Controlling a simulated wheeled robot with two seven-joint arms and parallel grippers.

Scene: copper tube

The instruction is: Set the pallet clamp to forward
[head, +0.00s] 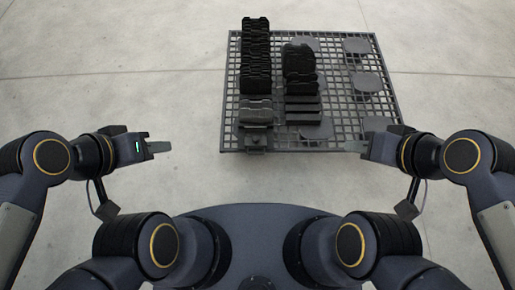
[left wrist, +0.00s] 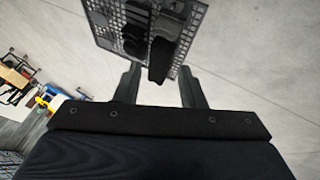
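A dark grid-topped pallet (head: 376,75) stands on the floor ahead, right of the picture's middle. A small dark block on its front edge (head: 255,141), left of centre, may be the clamp; its setting is too small to tell. My left gripper (head: 160,147) is left of the pallet, apart from it and empty. The left wrist view shows its two fingers (left wrist: 160,85) spread apart, with the pallet (left wrist: 104,34) beyond them. My right gripper (head: 355,147) is by the pallet's front right corner; its finger opening is hard to make out.
Black stacked parts (head: 255,60) stand in a row on the pallet's left side, with a second row (head: 299,65) beside them. Flat grey round pads (head: 367,82) lie on the right. Colourful objects (left wrist: 45,98) show far off in the left wrist view.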

